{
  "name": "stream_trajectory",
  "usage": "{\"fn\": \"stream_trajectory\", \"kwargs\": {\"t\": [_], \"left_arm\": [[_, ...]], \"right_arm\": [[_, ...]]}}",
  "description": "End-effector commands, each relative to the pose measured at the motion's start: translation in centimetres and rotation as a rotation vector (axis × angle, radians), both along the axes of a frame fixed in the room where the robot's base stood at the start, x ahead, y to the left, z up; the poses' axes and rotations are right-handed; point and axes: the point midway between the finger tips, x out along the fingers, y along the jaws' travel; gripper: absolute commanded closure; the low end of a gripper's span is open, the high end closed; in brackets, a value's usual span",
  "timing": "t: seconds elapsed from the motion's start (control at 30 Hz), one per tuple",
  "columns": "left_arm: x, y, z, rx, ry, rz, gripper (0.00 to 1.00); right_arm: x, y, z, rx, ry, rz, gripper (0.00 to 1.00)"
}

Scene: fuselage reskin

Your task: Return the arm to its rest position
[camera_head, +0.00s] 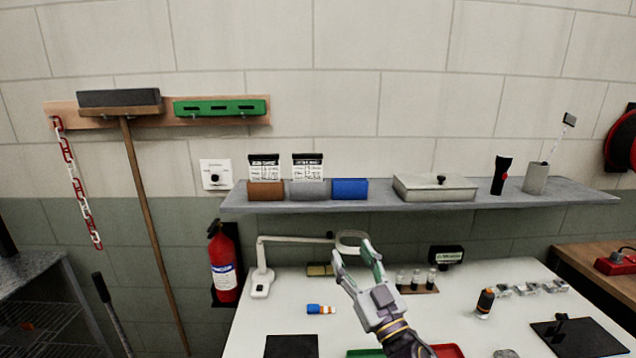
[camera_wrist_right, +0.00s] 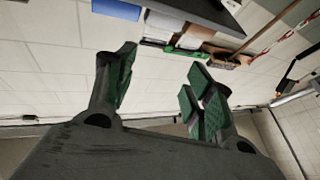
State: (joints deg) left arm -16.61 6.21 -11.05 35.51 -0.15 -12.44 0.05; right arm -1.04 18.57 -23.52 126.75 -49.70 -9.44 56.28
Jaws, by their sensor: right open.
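My right gripper (camera_head: 358,260) is in the middle of the head view, raised above the white table (camera_head: 240,335) with its fingers pointing up toward the wall. It is open, and nothing shows between its fingers. In the right wrist view its two green-padded fingers (camera_wrist_right: 163,88) stand wide apart, with the tiled wall and the shelf beyond them. My left gripper is in neither view.
A grey shelf (camera_head: 420,203) with bins, a metal box (camera_head: 434,188) and a flashlight (camera_head: 501,175) runs above the table. A white lamp (camera_head: 262,275), small bottles (camera_head: 415,279) and an orange-black bottle (camera_head: 485,302) stand on it. A fire extinguisher (camera_head: 223,265) hangs left.

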Motion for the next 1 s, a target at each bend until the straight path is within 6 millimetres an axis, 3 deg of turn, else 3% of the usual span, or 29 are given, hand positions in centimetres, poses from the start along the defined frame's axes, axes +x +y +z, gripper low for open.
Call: {"fn": "stream_trajectory", "kwargs": {"t": [0.27,0.47,0.77,1.0], "left_arm": [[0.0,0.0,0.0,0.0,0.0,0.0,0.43],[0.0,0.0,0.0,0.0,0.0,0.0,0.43],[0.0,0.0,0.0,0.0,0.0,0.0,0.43],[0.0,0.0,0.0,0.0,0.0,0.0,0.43]], "right_arm": [[0.7,-5.8,-5.3,0.033,0.23,-0.227,0.47],[-0.1,-9.3,-10.2,0.021,0.429,-0.356,0.47],[-3.8,-13.1,-18.4,-0.047,0.766,-0.474,0.47],[-8.9,-14.7,-24.6,-0.133,1.054,-0.493,0.47]]}}
